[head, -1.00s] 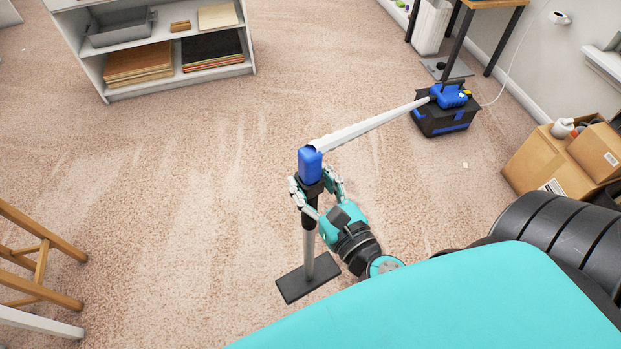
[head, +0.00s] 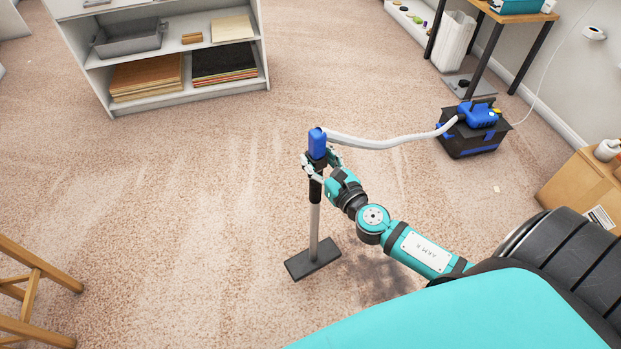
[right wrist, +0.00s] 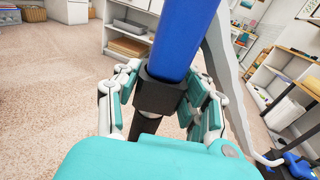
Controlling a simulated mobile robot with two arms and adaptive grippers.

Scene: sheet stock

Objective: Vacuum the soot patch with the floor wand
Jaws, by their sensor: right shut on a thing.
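The floor wand (head: 315,215) stands upright on the carpet, its flat dark head (head: 313,259) down on the pile. My right gripper (head: 318,168) is shut around the black grip below the wand's blue top (head: 317,143). The right wrist view shows the fingers (right wrist: 160,100) on both sides of this black part, under the blue top (right wrist: 183,38). A dark smudge (head: 385,277) lies on the carpet right of the wand head, partly under my right arm; I cannot tell whether it is soot or shadow. My left gripper is out of view.
A grey hose (head: 385,142) runs from the wand top to the black and blue vacuum (head: 473,130). Carpet left of the wand is clear.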

